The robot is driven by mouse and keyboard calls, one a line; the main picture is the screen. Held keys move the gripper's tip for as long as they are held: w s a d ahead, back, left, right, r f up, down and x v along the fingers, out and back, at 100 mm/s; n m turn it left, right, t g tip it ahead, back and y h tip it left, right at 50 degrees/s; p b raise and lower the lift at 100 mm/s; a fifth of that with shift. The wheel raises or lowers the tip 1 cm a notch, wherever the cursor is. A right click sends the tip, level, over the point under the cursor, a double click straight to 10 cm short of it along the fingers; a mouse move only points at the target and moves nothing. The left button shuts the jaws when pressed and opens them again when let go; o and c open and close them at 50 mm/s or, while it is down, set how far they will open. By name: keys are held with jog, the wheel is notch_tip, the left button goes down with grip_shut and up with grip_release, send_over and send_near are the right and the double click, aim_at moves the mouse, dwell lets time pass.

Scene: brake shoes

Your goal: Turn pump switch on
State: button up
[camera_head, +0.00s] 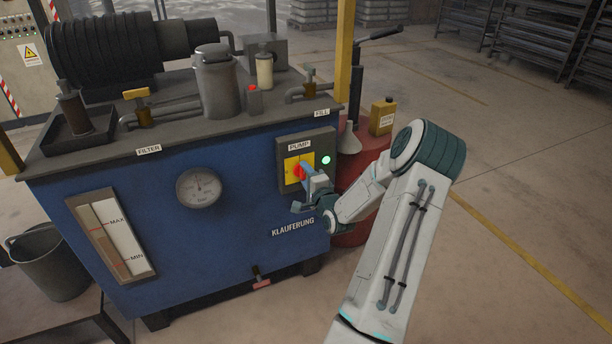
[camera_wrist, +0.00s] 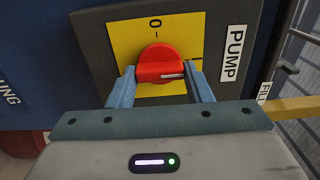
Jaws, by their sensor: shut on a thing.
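The pump switch is a red rotary knob (camera_wrist: 160,64) on a yellow plate (camera_wrist: 128,34), under the PUMP label (camera_wrist: 234,53) on a dark panel. In the head view the red knob (camera_head: 298,170) shows partly behind my gripper (camera_head: 305,183). In the wrist view my gripper's blue fingers (camera_wrist: 161,85) are on both sides of the knob's handle, shut on it. The handle lies nearly crosswise there, its white mark toward the right, the PUMP-label side. A "0" is printed above the knob in that view. A green lamp (camera_head: 326,160) beside the switch looks lit.
The panel is on a blue hydraulic unit (camera_head: 240,232) with a gauge (camera_head: 199,187) and a level glass (camera_head: 112,234). A red drum (camera_head: 362,150) with a funnel and a yellow bottle (camera_head: 382,117) stands close behind my arm. Floor at the right is clear.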

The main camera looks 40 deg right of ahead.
jog(key=o, duration=1)
jog(key=shift+s, duration=0.1)
jog(key=p+v, duration=0.1)
jog(key=v, duration=1.2)
jog(key=shift+s+a, duration=0.15)
jog(key=shift+s, duration=0.15)
jog(key=shift+r+p, duration=0.1)
jog(key=shift+p, duration=0.25)
